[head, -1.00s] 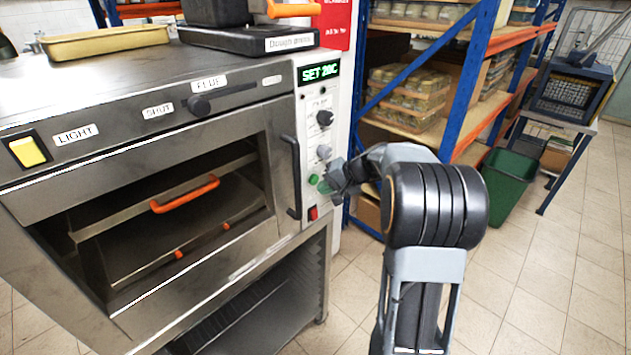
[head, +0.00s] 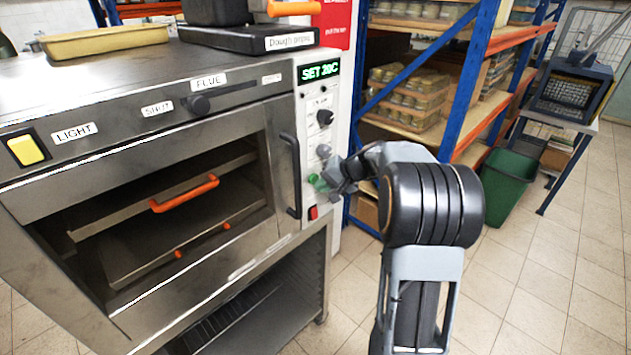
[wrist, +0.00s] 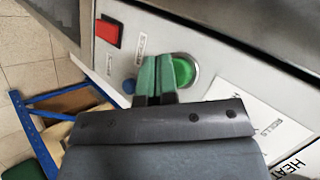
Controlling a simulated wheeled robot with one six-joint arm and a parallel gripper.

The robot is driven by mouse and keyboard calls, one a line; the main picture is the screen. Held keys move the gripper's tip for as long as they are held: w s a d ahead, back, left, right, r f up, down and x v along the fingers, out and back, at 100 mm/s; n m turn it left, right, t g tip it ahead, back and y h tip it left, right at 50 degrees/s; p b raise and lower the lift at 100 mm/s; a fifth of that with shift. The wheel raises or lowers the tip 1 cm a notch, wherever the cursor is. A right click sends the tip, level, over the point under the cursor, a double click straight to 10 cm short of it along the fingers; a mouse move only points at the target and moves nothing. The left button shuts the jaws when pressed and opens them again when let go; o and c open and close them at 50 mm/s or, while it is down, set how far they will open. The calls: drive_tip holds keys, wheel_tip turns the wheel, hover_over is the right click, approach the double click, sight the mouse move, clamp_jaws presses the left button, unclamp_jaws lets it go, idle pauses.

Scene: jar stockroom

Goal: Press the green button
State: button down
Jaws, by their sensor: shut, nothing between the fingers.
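The green button (wrist: 184,71) is round, in a pale ring on the oven's light control panel. In the wrist view my gripper (wrist: 157,66) is shut and empty, its green-tinted fingertips overlapping the button's left edge. I cannot tell whether they press on it. In the head view my gripper (head: 326,182) is right at the panel's lower part, and the fingertips hide most of the button.
A red switch (wrist: 108,31) is beside the button; it also shows low on the panel in the head view (head: 313,213). A grey knob (head: 323,151) and a black knob (head: 325,117) are above. The oven door handle (head: 291,175) is left. Blue-orange shelving (head: 470,85) stands right.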

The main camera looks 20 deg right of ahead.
drive_tip(key=shift+w+a, duration=0.15)
drive_tip(key=shift+w, duration=0.25)
idle(0.8)
drive_tip(key=shift+s, duration=0.15)
idle(0.3)
drive_tip(key=shift+s+d+b, duration=0.35)
drive_tip(key=shift+s+b, duration=0.2)
drive_tip(key=shift+s, duration=0.1)
drive_tip(key=shift+s+d+b, duration=0.35)
drive_tip(key=shift+s, duration=0.4)
drive_tip(key=shift+s+d+b, duration=0.35)
drive_tip(key=shift+s, duration=0.45)
drive_tip(key=shift+s+d+b, duration=0.35)
drive_tip(key=shift+s, duration=0.4)
